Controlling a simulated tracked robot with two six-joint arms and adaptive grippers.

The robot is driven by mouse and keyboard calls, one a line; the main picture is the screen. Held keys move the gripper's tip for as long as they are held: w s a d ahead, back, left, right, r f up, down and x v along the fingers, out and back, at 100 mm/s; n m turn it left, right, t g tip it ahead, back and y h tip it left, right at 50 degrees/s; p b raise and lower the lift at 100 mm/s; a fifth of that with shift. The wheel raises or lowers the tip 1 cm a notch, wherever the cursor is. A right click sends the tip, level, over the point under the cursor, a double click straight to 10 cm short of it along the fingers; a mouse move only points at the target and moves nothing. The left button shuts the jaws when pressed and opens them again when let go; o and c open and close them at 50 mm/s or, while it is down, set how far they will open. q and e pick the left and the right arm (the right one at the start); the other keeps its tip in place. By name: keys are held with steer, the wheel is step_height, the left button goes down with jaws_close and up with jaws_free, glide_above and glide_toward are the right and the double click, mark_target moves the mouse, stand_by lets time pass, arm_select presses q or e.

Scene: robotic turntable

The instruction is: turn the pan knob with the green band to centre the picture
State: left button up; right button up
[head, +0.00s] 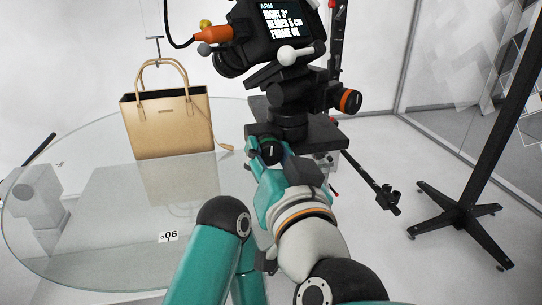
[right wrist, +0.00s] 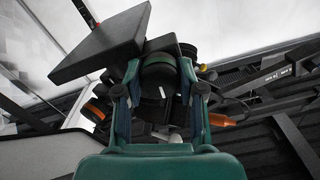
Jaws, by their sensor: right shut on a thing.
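The pan knob (head: 268,151) is a dark round knob with a green band, low on the left side of the camera head. It also shows in the right wrist view (right wrist: 158,82), between the fingers, with a small white mark on its face. My right gripper (right wrist: 158,70) is shut on it, one finger at each side. In the head view the right gripper (head: 266,146) partly hides the knob. The camera (head: 283,30) above has a screen (head: 284,18) whose lines include "RIGHT 3°" and "FRAME OK". My left gripper is not in view.
A tan handbag (head: 168,125) stands on the round glass turntable (head: 75,205), with a "90" label (head: 168,236) near its front. Another knob with an orange band (head: 350,101) sits higher on the right. A black stand (head: 460,214) is at the right.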

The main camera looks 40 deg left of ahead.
steer(key=m+b, duration=0.1)
steer(key=m, duration=0.2)
steer(key=shift+f+m+b, duration=0.15)
steer(key=shift+m+b, duration=0.2)
steer(key=shift+m, duration=0.05)
steer(key=shift+m+b, duration=0.75)
steer(key=shift+m, duration=1.55)
steer(key=o, duration=1.1)
steer(key=shift+d, duration=0.1)
steer(key=shift+o, duration=0.2)
steer(key=v, duration=1.2)
